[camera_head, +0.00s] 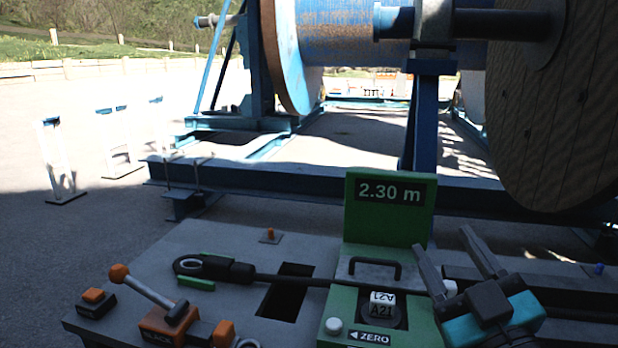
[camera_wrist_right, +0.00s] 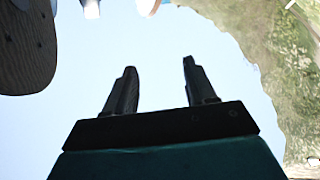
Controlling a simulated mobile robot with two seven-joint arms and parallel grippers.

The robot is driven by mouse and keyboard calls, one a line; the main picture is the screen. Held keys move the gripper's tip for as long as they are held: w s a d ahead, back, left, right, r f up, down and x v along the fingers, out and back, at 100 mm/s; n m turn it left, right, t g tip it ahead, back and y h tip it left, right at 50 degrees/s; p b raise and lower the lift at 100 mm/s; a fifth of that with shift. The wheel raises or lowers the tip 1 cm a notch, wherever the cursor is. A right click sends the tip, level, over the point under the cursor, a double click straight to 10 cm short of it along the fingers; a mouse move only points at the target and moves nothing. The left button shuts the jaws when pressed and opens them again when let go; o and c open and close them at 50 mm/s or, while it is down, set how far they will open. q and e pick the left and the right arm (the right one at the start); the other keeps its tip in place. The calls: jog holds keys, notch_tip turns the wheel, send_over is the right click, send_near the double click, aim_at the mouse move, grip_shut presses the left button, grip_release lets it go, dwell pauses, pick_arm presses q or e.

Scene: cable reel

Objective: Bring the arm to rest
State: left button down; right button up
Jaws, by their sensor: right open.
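My right gripper (camera_head: 448,262) is raised at the right of the console, above its dark right side. Its two dark fingers stand apart, pointing up and away, with nothing between them. In the right wrist view the fingers (camera_wrist_right: 157,85) are also apart, against pale sky. My left gripper is in neither view.
The grey console table (camera_head: 215,240) carries a green counter (camera_head: 390,208) reading 2.30 m, a dark cable (camera_head: 310,281) with an eyelet, and an orange-knobbed lever (camera_head: 145,288). Behind stands a blue frame (camera_head: 290,178) with large reels (camera_head: 560,120). Open pavement lies left.

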jog(key=s+d+f+m+g+h, duration=0.2)
jog(key=f+g+h, duration=0.15)
jog(key=f, duration=0.55)
jog(key=s+d+f+m+g+h, duration=0.25)
jog(key=f+g, duration=0.25)
jog(key=f, duration=0.4)
jog(key=s+f+g+y, duration=0.2)
jog(key=s+f+g, duration=0.7)
jog(key=s+f, duration=0.4)
pick_arm(q)
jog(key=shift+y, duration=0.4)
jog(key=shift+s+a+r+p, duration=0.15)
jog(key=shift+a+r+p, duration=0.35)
jog(key=shift+p, duration=0.55)
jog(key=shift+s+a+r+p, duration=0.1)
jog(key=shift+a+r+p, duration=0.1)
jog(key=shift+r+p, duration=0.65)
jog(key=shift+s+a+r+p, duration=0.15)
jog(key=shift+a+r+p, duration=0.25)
jog(key=shift+p, duration=0.8)
pick_arm(e)
jog(key=w+a+f+t+y, duration=0.2)
jog(key=w+a+t, duration=0.1)
jog(key=w+t, duration=0.3)
jog(key=shift+a+f+t, duration=0.15)
jog(key=shift+a+t, duration=0.25)
jog(key=shift+t, duration=0.05)
